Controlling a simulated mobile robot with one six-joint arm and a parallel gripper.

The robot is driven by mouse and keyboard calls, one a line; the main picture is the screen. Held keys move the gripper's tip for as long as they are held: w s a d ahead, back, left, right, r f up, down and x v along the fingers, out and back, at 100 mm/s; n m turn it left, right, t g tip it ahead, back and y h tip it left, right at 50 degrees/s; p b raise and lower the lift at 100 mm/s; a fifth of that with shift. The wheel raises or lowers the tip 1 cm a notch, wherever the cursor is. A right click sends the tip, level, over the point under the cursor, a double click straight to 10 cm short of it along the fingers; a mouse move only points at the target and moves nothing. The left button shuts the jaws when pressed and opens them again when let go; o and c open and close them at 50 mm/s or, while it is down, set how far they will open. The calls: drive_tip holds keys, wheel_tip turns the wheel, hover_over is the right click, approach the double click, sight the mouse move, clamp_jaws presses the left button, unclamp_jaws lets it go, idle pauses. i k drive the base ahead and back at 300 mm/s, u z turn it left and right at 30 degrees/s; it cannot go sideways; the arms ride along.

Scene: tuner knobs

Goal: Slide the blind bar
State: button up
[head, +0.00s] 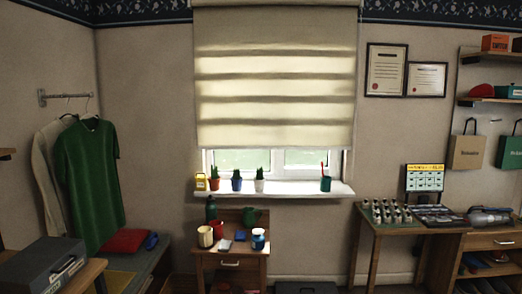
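A cream roller blind (275,75) hangs over the window in the middle of the far wall. Its bottom bar (275,146) runs level a little above the sill. A strip of window pane (245,160) shows below the bar. A thin cord hangs along the blind's right side. My gripper is not in view.
The white sill (290,188) holds several small potted plants and a teal cup (326,183). A small wooden cabinet (231,251) with jars stands below it. A bench (400,229) with bottles and tools is at right. A grey box (45,268) is at front left.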

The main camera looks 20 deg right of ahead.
sight(272, 134)
drive_tip(key=u, duration=0.3)
drive_tip(key=i, duration=1.75)
drive_tip(key=z, duration=0.35)
